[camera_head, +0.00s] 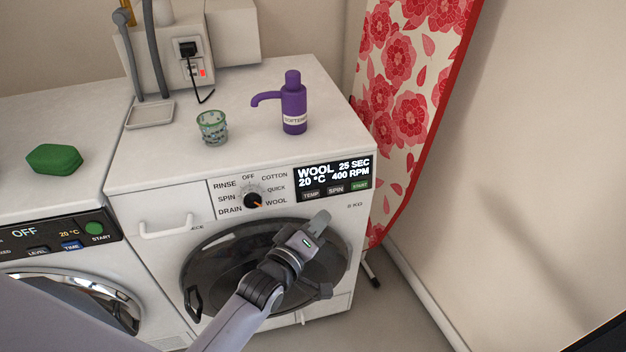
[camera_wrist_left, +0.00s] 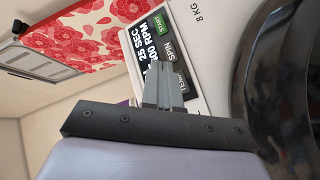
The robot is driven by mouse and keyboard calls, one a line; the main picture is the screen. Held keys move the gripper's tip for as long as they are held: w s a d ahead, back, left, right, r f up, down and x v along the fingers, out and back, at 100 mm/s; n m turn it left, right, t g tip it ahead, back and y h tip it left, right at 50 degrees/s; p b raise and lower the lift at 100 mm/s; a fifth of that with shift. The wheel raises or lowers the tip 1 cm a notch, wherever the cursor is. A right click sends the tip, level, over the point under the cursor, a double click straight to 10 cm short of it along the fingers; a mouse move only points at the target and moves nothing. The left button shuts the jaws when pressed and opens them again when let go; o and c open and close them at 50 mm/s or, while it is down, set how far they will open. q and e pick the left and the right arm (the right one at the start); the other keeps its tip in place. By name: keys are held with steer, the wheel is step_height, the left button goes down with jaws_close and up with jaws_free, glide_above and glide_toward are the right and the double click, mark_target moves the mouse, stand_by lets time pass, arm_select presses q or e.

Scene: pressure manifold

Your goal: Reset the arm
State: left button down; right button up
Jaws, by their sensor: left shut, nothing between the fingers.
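My left arm (camera_head: 246,312) comes in from the bottom left of the head view and reaches across the front of the right-hand washing machine (camera_head: 150,170). My left gripper (camera_head: 320,221) is in front of the round dark door (camera_head: 215,262), just below the display panel (camera_head: 333,178). Its fingers are together with nothing between them. In the left wrist view the closed fingers (camera_wrist_left: 166,82) point toward the display with its START, SPIN and TEMP buttons. I cannot tell whether they touch the machine. My right gripper is not in view.
A purple softener bottle (camera_head: 293,105), a green patterned glass (camera_head: 212,128) and a shallow tray (camera_head: 150,114) stand on the machine top. A green block (camera_head: 55,158) lies on the left machine. A floral ironing board (camera_head: 405,95) leans at right; floor beyond is clear.

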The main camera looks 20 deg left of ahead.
arm_select(q)
steer(key=s+a+f+m+g+p, duration=0.2)
steer(key=s+m, duration=0.4)
steer(key=s, duration=0.4)
steer(key=s+a+f+m+g+y+p, duration=0.1)
steer(key=s+a+f+m+g+p, duration=0.2)
steer(key=s, duration=0.8)
steer(key=f+m+g, duration=0.1)
steer(key=m, duration=0.1)
steer(key=shift+s+a+m, duration=0.25)
steer(key=shift+m, duration=0.15)
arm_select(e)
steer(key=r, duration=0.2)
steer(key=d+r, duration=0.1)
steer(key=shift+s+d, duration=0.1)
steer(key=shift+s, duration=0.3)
arm_select(q)
steer(key=shift+f, duration=0.1)
stand_by(0.8)
